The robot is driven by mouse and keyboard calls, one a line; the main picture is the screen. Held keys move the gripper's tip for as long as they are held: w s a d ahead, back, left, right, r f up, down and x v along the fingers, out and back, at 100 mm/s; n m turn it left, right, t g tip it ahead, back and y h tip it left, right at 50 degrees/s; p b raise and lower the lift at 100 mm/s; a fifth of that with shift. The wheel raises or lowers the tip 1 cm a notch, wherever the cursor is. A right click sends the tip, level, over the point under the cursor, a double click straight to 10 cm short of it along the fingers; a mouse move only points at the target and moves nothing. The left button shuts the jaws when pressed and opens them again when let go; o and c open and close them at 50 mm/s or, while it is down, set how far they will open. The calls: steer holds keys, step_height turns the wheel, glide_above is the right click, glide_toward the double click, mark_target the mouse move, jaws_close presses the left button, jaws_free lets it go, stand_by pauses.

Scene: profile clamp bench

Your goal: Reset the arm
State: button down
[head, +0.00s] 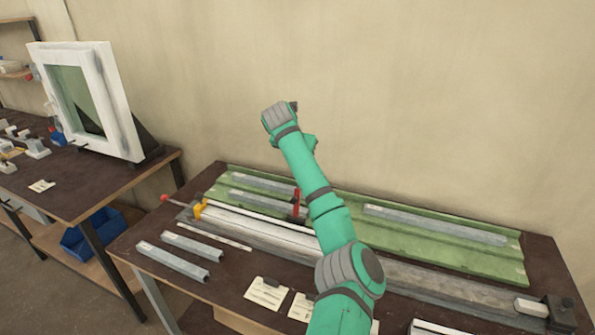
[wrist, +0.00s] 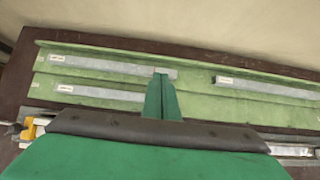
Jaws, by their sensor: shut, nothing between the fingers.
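My green arm (head: 332,222) rises over the bench and bends at its grey joint high above the green tray. My gripper (wrist: 161,78) shows in the wrist view as two green fingers pressed together, with nothing between them. It hangs above the green tray (wrist: 200,105), apart from the profiles as far as the view shows. In the head view the fingers are hidden or too small to make out.
Grey profiles (head: 435,224) lie in the green tray (head: 400,255). A clamp with a yellow part (head: 199,210) and a red handle (head: 296,203) stands nearer. Two loose profiles (head: 172,262) and paper cards (head: 266,293) lie in front. A white window frame (head: 122,105) stands left.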

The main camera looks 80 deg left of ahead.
steer(key=shift+w+a+r, duration=0.15)
steer(key=shift+a+r, duration=0.15)
steer(key=shift+r, duration=0.35)
